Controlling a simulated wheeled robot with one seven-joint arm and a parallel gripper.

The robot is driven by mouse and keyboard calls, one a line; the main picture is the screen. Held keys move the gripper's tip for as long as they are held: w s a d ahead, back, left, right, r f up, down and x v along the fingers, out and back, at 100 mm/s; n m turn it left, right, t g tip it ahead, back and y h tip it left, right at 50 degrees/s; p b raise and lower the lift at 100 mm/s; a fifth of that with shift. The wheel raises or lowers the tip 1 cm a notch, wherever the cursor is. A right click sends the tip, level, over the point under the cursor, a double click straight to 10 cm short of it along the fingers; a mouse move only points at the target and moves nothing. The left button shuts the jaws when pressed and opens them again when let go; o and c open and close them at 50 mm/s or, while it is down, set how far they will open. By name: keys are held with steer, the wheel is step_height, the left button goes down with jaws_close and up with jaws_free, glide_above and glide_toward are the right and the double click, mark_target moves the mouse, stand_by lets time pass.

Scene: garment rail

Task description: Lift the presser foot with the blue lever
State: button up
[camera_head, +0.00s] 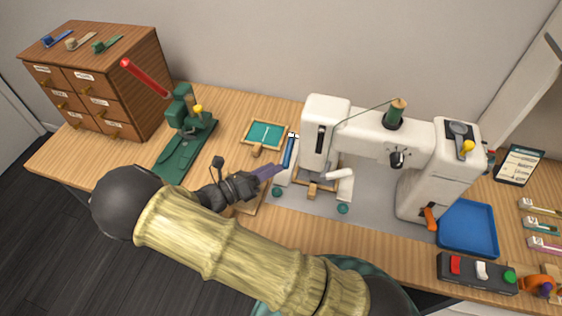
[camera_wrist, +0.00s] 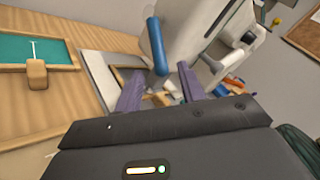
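The white sewing machine (camera_head: 415,150) stands on the bench, and its body also shows in the wrist view (camera_wrist: 195,35). The blue lever (camera_head: 289,152) is a slim upright bar at the left end of the machine. In the wrist view the blue lever (camera_wrist: 156,45) stands ahead, with its lower end in line with the gap between my fingers. My gripper (camera_head: 272,171) has purple fingers and is just left of and below the lever. In the wrist view my gripper (camera_wrist: 159,74) is open, with nothing clasped. I cannot make out the presser foot clearly.
A green press with a red handle (camera_head: 185,125) stands left of my gripper. A green-lined tray (camera_head: 264,134) lies behind it. A blue tray (camera_head: 467,228) and a switch box (camera_head: 477,272) are at the right. A wooden drawer cabinet (camera_head: 100,80) is at far left.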

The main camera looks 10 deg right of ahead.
mark_target(291, 151)
steer(key=shift+x, duration=2.1)
jaws_close()
